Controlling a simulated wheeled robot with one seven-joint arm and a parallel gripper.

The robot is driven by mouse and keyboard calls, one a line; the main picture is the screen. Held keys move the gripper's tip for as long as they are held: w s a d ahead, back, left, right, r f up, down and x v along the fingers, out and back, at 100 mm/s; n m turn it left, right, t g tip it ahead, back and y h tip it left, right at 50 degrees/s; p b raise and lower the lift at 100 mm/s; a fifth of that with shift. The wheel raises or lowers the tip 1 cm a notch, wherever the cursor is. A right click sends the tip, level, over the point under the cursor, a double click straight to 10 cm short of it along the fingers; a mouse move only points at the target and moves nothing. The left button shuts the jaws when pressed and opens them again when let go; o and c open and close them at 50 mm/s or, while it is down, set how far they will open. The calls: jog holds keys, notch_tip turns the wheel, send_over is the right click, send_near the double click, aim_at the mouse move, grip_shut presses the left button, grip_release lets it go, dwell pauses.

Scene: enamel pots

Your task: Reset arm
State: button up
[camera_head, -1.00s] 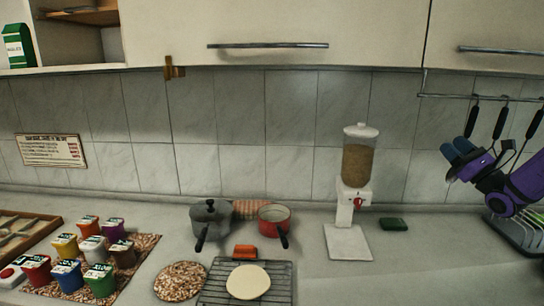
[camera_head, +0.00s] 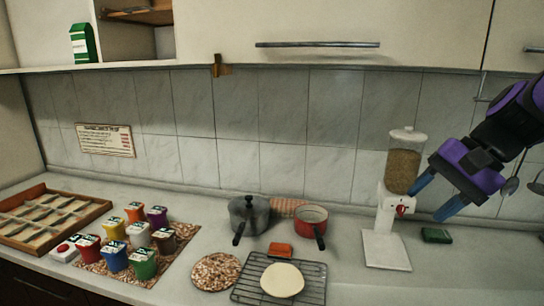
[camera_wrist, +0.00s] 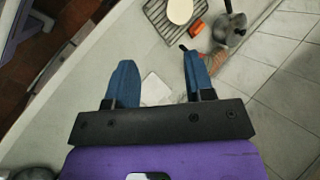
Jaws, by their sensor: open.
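My gripper (camera_head: 432,197) is purple and black with blue fingers. It is at the right in the head view, raised in front of the wall and pointing down and left. Its fingers appear close to the grain dispenser (camera_head: 405,165); whether they touch it I cannot tell. In the wrist view my gripper (camera_wrist: 155,85) has its two blue fingers wide apart, with nothing between them. The counter shows below the fingers, with the dispenser's white base (camera_wrist: 155,90) partly in view.
A grey pot (camera_head: 248,215) and a red pan (camera_head: 311,218) stand near the wall. In front are a wire rack (camera_head: 315,285) with a pale round disc (camera_head: 282,280), an orange block (camera_head: 279,250), and a speckled round mat (camera_head: 215,271). Several coloured tubs and a wooden tray (camera_head: 60,238) are left.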

jog(key=s+d+r+n+t+h, duration=0.1)
jog(key=s+d+n+t+h, duration=0.1)
jog(key=s, duration=0.3)
jog(key=s+d+r+n+t+h, duration=0.1)
jog(key=s+d+n+h, duration=0.1)
jog(key=s+n+h, duration=0.2)
jog(key=shift+s+r+n+t+h, duration=0.3)
jog(key=shift+s+r+n+t, duration=0.1)
jog(key=shift+s+n, duration=0.25)
dwell(0.4)
